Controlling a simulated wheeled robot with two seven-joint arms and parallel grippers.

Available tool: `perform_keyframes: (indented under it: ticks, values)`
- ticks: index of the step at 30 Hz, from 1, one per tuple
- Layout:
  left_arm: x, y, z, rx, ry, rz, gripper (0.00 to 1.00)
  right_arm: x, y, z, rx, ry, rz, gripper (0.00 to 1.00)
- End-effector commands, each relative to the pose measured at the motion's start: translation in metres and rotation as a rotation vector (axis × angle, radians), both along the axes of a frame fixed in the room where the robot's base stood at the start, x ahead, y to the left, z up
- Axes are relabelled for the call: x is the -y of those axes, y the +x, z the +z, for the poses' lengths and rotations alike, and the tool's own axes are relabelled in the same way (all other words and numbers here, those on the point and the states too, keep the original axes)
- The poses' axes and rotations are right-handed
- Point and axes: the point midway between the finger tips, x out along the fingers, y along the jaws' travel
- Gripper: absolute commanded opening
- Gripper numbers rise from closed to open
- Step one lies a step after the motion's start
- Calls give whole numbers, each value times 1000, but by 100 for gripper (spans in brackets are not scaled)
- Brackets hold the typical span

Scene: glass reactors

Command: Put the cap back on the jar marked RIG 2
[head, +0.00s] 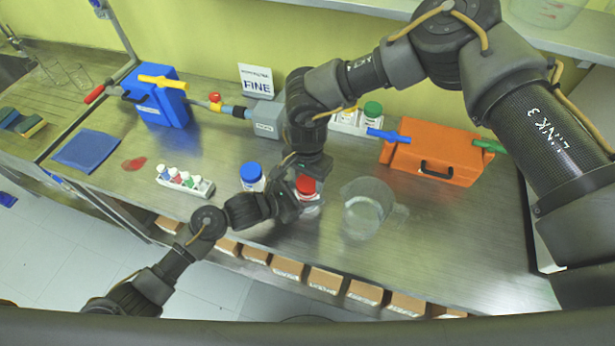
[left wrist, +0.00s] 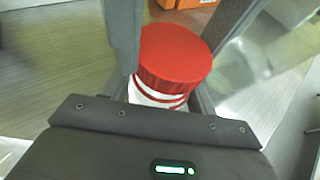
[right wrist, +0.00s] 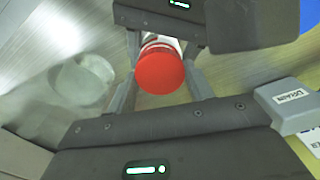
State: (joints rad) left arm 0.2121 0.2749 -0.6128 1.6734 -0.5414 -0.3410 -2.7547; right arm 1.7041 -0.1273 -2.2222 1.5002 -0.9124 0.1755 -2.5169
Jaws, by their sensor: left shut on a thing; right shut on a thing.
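A jar with a red cap (head: 306,185) stands between my two grippers near the front middle of the bench; its label cannot be read. My left gripper (head: 290,203) comes from the left and is shut on the white jar body (left wrist: 158,97), just below the cap. My right gripper (head: 304,176) comes down from above and is shut on the red cap, which shows between its fingers in the right wrist view (right wrist: 160,70). The cap sits over the jar's mouth; whether it is fully seated cannot be told.
A blue-capped jar (head: 251,174) stands close left, a large glass vessel (head: 366,212) close right. A rack of small bottles (head: 186,181) lies further left. An orange box (head: 437,152), a blue box (head: 160,100) and a green-capped jar (head: 371,112) stand behind.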

Motion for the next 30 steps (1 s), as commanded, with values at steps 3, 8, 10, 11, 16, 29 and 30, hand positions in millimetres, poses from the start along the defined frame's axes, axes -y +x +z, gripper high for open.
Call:
perform_keyframes:
  ticks: [3, 8, 10, 11, 16, 29, 30]
  values:
    - [0, 0, 0, 0, 0, 0, 17, 0, 0, -3, 0, 0, 0, 31]
    - [0, 0, 0, 0, 0, 0, 17, 0, 0, -6, -1, 1, 0, 31]
    - [0, 0, 0, 0, 0, 0, 0, 0, 0, -7, -1, 1, 0, 31]
    - [0, 0, 0, 0, 0, 0, 0, 0, 0, -7, -1, 1, -1, 31]
    - [0, 0, 0, 0, 0, 0, 0, -1, 0, -7, -1, 3, -180, 31]
    - [0, 0, 0, -1, 1, 0, 0, -1, -1, -8, -5, 0, -1358, 31]
    - [0, 0, 0, -1, 1, 0, 0, -1, -1, -8, -4, 0, -1443, 31]
